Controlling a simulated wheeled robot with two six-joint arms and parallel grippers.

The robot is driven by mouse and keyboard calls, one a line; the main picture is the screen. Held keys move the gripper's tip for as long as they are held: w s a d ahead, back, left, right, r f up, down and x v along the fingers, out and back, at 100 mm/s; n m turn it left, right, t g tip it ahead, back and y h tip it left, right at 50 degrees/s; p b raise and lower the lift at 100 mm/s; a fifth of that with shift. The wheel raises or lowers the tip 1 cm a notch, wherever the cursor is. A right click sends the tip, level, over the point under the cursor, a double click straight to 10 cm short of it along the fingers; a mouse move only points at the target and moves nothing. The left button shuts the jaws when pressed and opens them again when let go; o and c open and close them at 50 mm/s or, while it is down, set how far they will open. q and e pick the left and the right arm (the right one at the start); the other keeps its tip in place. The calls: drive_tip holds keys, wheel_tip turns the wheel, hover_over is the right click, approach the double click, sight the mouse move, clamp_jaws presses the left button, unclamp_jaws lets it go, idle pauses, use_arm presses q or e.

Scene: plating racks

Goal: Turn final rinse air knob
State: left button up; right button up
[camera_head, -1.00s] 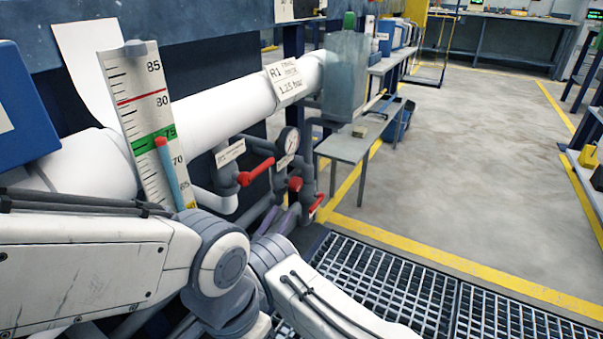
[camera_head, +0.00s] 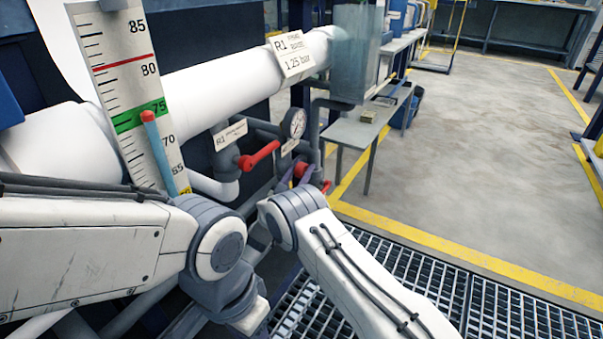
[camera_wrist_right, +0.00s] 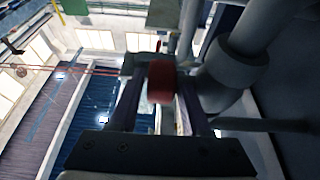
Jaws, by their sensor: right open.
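The red air knob (camera_wrist_right: 160,82) sits between the two dark fingers of my right gripper (camera_wrist_right: 160,100) in the right wrist view. The gripper is open around it; contact cannot be told. In the head view the same gripper (camera_head: 296,180) reaches in among the pipes below the gauge, and its fingers largely hide the knob. The round pressure gauge (camera_head: 293,123) stands just above; its reading is too small to tell. A white label reading R1 and 1.25 bar (camera_head: 297,53) hangs on the white pipe. My left gripper is not seen.
A red lever valve (camera_head: 259,155) is left of the gripper. Another red handle (camera_head: 325,187) shows close to its right. A level scale (camera_head: 145,90) stands at left. A grey side table (camera_head: 352,130) is beyond the pipes; grating (camera_head: 400,275) covers the floor at right.

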drive_tip(key=shift+w+r, duration=0.1)
drive_tip(key=shift+w, duration=0.05)
clamp_jaws()
drive_tip(key=shift+r+p, duration=0.15)
drive_tip(key=shift+p, duration=0.25)
drive_tip(key=g+y+p, duration=0.1)
drive_tip(key=p, duration=0.1)
drive_tip(key=g+p, duration=0.1)
drive_tip(key=p, duration=0.2)
drive_tip(key=shift+r+g+y, duration=0.25)
drive_tip(key=shift+g+y, duration=0.05)
drive_tip(key=shift+y, duration=0.1)
drive_tip(key=shift+f+p, duration=0.1)
drive_tip(key=shift+p, duration=0.55)
drive_tip(key=shift+f+g+y, duration=0.3)
drive_tip(key=shift+g+y, duration=0.1)
